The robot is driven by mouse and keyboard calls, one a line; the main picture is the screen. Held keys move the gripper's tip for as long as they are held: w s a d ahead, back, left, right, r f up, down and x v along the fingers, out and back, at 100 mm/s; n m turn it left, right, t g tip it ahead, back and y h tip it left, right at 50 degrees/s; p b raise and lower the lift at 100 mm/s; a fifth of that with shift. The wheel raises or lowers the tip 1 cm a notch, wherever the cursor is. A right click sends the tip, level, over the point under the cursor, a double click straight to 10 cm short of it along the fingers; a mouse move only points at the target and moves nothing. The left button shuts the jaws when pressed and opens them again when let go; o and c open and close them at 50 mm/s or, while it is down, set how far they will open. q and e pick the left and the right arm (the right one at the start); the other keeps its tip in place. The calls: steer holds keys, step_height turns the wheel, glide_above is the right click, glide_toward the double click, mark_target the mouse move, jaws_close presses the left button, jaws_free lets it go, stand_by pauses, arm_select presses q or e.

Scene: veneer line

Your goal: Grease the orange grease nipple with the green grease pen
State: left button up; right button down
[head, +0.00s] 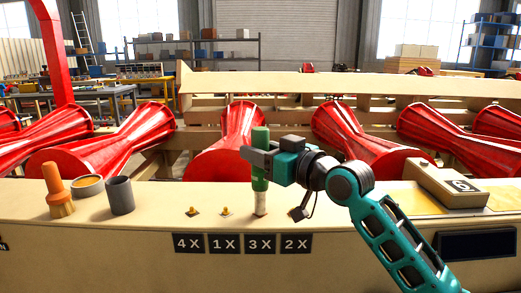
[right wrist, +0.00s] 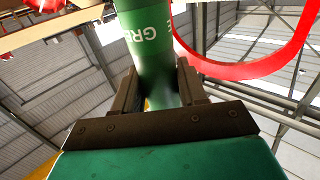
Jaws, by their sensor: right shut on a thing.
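My right gripper (head: 256,158) is shut on the green grease pen (head: 260,182) and holds it upright, pale tip down, at the beam's ledge above the 3X label. In the right wrist view the pen (right wrist: 152,40) stands between the two fingers (right wrist: 160,88), with part of its white lettering showing. Two small yellow-orange nipples stand on the ledge, one above 4X (head: 192,211) and one above 1X (head: 226,211). Any nipple above 3X is hidden by the pen tip, so I cannot tell whether they touch. A small dark piece (head: 298,213) shows above 2X. My left gripper is out of view.
An orange-handled brush (head: 56,190), a round tin (head: 88,187) and a grey cup (head: 120,195) stand on the ledge at left. Red rollers (head: 232,150) lie behind. A beige box (head: 447,186) sits at right, with a dark panel (head: 476,244) below.

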steer(key=shift+f, duration=0.35)
stand_by(0.5)
steer(key=shift+r+p, duration=0.4)
steer(key=shift+r, duration=0.25)
stand_by(0.3)
steer(key=shift+f+b, duration=0.3)
steer(key=shift+f, duration=0.35)
steer(key=shift+r+p, duration=0.15)
steer(key=shift+p, duration=0.15)
stand_by(0.3)
steer(key=shift+r+p, duration=0.35)
steer(key=shift+r, duration=0.15)
steer(key=shift+f+b, duration=0.4)
steer(key=shift+f, duration=0.25)
stand_by(0.5)
steer(key=shift+r, duration=0.1)
steer(key=shift+r+p, duration=0.4)
steer(key=shift+p, duration=0.2)
steer(key=shift+r, duration=0.2)
